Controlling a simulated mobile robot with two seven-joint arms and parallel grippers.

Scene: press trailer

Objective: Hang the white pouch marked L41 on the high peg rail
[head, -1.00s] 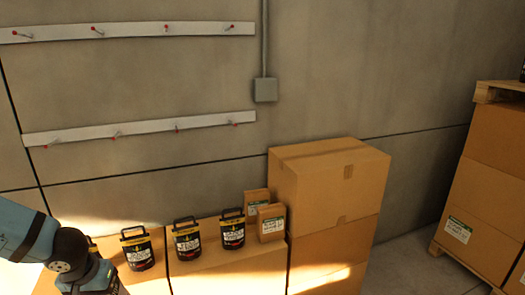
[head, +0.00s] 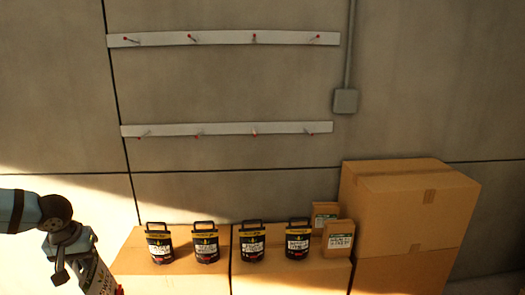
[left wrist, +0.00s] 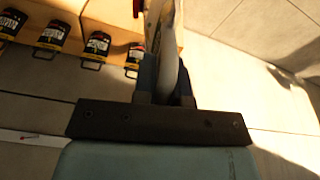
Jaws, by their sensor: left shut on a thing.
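The high peg rail (head: 222,38) is a white strip on the grey wall with several red-tipped pegs, all bare. My left gripper (head: 76,258) is at the lower left of the head view, well below and left of the rail. It is shut on a pale pouch (head: 99,280), which hangs tilted and is partly cut off by the frame's bottom edge. In the left wrist view the white pouch (left wrist: 170,65) stands edge-on between the fingers. Its marking cannot be read. My right gripper is not in view.
A lower peg rail (head: 225,130) is also bare. A taller carton stack (head: 400,215) stands at right. A grey box (head: 345,101) with conduit is on the wall.

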